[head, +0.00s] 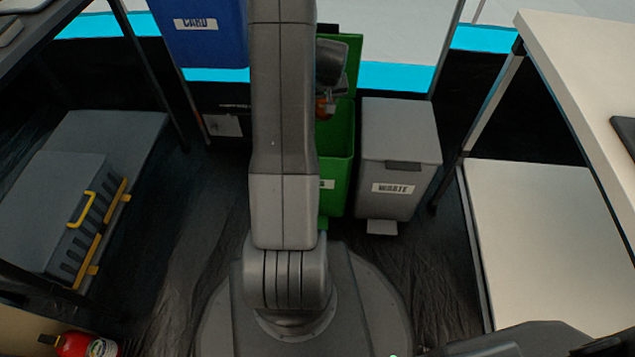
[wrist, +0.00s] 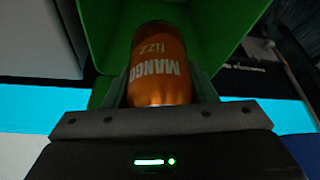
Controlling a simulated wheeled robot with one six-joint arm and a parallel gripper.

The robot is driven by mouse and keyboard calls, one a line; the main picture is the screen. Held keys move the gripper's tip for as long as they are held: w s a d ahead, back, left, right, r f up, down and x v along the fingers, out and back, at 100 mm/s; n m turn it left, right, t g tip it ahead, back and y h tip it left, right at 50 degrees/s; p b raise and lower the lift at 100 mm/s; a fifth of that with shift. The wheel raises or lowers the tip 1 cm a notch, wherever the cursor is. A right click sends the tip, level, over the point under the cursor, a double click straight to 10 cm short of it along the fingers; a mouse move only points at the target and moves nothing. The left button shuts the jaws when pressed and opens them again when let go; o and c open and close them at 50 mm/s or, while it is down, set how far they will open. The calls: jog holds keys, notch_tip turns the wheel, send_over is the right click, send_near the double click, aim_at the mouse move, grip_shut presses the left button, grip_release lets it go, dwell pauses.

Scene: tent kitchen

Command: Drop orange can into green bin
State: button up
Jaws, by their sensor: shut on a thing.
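The orange can (wrist: 160,62), printed "MANGO FIZZ", is held between the fingers of my gripper (wrist: 160,85) in the wrist view. Green plastic of the bin (wrist: 225,25) surrounds the can in that view. In the head view the green bin (head: 338,185) stands behind my arm, with its lid raised at the back. My gripper (head: 326,105) is at the bin's opening, mostly hidden by my arm. A small orange patch of the can (head: 321,108) shows there. I cannot tell how deep the can sits relative to the rim.
A grey waste bin (head: 400,150) with a closed lid stands right of the green bin. A blue card bin (head: 200,35) is at upper left. A grey toolbox (head: 75,205) is at left, white shelving (head: 545,230) at right, and a red extinguisher (head: 85,345) at lower left.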

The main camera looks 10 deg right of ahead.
notch_tip(320, 180, down, 2)
jog(key=shift+f+b, duration=0.1)
jog(key=shift+b, duration=0.3)
jog(key=o, duration=1)
jog(key=shift+o, duration=0.2)
jog(key=shift+r, duration=0.2)
jog(key=p+v, duration=0.5)
jog(key=v, duration=0.8)
jog(key=shift+r, duration=0.3)
jog(key=shift+a+f, duration=0.1)
jog(key=shift+f, duration=0.05)
